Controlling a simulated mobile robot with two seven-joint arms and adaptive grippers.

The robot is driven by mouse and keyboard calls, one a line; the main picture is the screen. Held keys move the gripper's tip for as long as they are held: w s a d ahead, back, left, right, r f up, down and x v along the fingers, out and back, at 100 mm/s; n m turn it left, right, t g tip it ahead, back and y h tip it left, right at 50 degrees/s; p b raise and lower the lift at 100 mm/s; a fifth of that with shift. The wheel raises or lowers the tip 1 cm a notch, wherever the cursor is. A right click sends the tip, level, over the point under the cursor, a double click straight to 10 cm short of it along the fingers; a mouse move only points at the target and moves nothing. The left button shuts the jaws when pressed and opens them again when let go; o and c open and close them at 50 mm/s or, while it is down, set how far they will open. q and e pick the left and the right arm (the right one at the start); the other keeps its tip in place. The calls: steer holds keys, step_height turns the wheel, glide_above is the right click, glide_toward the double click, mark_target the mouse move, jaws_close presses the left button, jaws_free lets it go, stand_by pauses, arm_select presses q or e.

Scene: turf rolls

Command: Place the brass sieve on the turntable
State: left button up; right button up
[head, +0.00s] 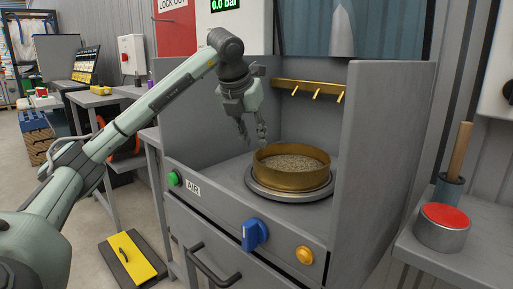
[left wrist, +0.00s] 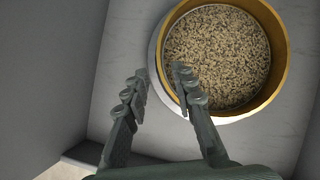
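The brass sieve (head: 291,177), filled with grainy material, sits on the round grey turntable (head: 290,196) inside the grey booth. In the left wrist view the sieve (left wrist: 277,28) is at the upper right, and a pale rim of the turntable (left wrist: 154,62) shows at its left. My left gripper (head: 253,137) is above and to the left of the sieve, fingers pointing down. Its fingers (left wrist: 160,85) are apart with nothing between them; the right finger overlaps the sieve's edge in the left wrist view. My right gripper is not in view.
The booth has side walls and a brass hook rail (head: 308,88) at the back. Its front carries a green button (head: 173,179), a blue knob (head: 255,235) and a yellow knob (head: 304,256). A red-topped tin (head: 443,227) stands on the right bench.

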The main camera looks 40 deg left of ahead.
arm_select(q)
steer(key=v, duration=0.5)
steer(key=shift+r, duration=0.15)
steer(key=shift+p+v, duration=0.3)
steer(key=shift+v, duration=0.5)
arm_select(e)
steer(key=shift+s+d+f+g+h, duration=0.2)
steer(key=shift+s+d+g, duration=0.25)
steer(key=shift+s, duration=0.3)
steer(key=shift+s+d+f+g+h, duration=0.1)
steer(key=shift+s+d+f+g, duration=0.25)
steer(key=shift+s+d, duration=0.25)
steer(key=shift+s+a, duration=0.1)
